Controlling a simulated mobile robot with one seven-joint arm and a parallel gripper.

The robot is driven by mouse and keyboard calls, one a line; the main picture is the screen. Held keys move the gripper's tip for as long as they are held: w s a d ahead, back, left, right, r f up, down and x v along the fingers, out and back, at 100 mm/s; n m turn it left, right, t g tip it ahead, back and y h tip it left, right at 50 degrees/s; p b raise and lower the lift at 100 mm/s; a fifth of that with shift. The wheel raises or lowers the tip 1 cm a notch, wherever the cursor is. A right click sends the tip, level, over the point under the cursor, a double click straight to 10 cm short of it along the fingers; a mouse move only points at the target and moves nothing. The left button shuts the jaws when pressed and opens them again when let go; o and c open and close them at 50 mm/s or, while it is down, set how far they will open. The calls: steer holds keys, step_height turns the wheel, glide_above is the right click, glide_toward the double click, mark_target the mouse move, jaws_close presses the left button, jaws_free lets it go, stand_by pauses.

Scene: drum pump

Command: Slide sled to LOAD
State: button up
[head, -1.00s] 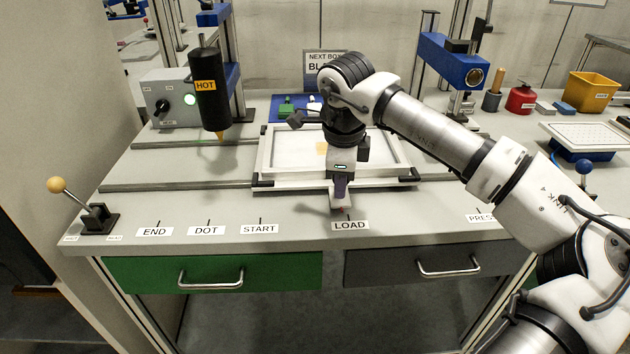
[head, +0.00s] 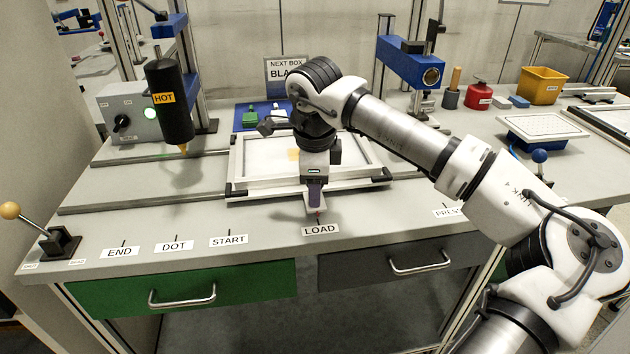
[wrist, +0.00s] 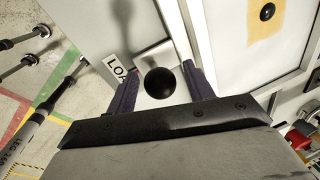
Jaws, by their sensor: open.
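The sled (head: 240,190) is a white framed tray on the bench rails. It stands behind the LOAD label (head: 321,230), with a red pointer at its front close above that label. My gripper (head: 316,203) points down at the sled's front edge, over LOAD. In the wrist view a round black knob (wrist: 160,83) sits between the two spread purple fingers of my gripper (wrist: 160,90). The fingers are open on either side of it; I cannot tell whether they touch it. My gripper hides the knob in the head view.
The START (head: 229,240), DOT (head: 174,246) and END (head: 120,251) labels lie to the left. A black HOT cylinder (head: 169,115) hangs over the left rails. A blue press head (head: 410,65) stands at the back right. A yellow-knobbed lever (head: 55,243) is at the left corner.

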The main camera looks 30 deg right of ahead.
step_height(320, 180, up, 14)
steer(key=s+a, duration=0.1)
steer(key=s, duration=0.1)
steer(key=shift+s+a+f, duration=0.15)
steer(key=shift+f, duration=0.1)
stand_by(0.4)
